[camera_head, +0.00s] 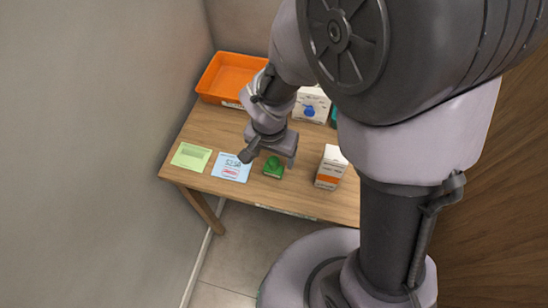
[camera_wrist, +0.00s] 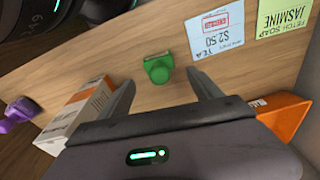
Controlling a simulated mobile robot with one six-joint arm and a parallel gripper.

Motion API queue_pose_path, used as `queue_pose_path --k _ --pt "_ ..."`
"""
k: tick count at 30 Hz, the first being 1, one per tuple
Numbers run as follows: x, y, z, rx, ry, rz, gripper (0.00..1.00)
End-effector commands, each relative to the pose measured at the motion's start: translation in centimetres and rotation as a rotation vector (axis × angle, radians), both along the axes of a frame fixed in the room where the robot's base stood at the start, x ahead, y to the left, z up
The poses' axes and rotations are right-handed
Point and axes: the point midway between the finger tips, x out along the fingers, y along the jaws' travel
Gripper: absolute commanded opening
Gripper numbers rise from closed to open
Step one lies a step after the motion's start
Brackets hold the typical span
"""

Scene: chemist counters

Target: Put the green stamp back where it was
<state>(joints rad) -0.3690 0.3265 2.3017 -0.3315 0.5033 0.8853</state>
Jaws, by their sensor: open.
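The green stamp (camera_head: 273,168) stands on the wooden table near its front edge, just right of the pale blue card. It also shows in the wrist view (camera_wrist: 158,69), ahead of and between my fingers. My gripper (camera_head: 269,158) is open and empty, above the table close to the stamp; its two fingers show apart in the wrist view (camera_wrist: 160,80).
A pale green card (camera_head: 190,157) reading "FETCH SOAP JASMINE" lies at the left. A white and orange box (camera_head: 331,167) stands right of the stamp. An orange tray (camera_head: 222,97) is at the back left. A blue item (camera_head: 309,112) sits behind. A purple object (camera_wrist: 16,113) shows in the wrist view.

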Motion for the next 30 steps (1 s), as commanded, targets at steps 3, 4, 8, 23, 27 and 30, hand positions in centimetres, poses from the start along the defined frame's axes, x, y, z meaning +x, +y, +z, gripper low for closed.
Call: queue_pose_path --k 3,4,8,23,27,30 --pt "-0.3 0.2 3.5 0.001 -0.003 0.0 0.74" --pt "-0.4 0.2 4.1 0.001 -0.003 0.0 0.74" --pt "-0.6 0.2 5.5 0.0 -0.001 0.001 0.74" --pt "-10.3 -6.9 23.2 0.191 -0.383 0.08 0.74" --pt "-11.1 -6.9 23.7 0.194 -0.411 0.101 0.74" --pt "-11.1 -6.9 23.7 0.194 -0.409 0.102 0.74"
